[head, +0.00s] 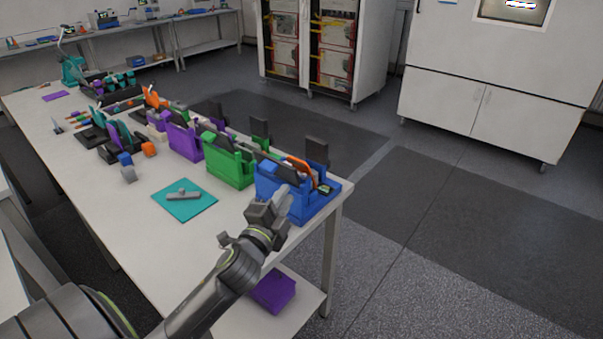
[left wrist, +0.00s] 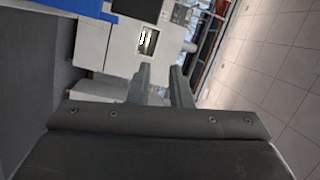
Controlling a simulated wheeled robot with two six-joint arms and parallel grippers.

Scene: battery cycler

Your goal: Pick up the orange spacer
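A small orange block (head: 149,149), which looks like the orange spacer, lies on the white table left of centre in the head view. It is close to a blue block (head: 125,158) and a grey block (head: 129,174). My left gripper (head: 282,196) is far to its right, over the near right end of the table, in front of the blue holder. In the left wrist view the two fingers (left wrist: 160,68) stand apart with nothing between them. The spacer is not seen in the left wrist view. My right gripper is not in view.
A blue holder (head: 268,184), a green holder (head: 229,168) and a purple holder (head: 184,142) line the table's far edge. A teal mat (head: 173,208) with a grey part lies in front of them. The table's near left side is clear.

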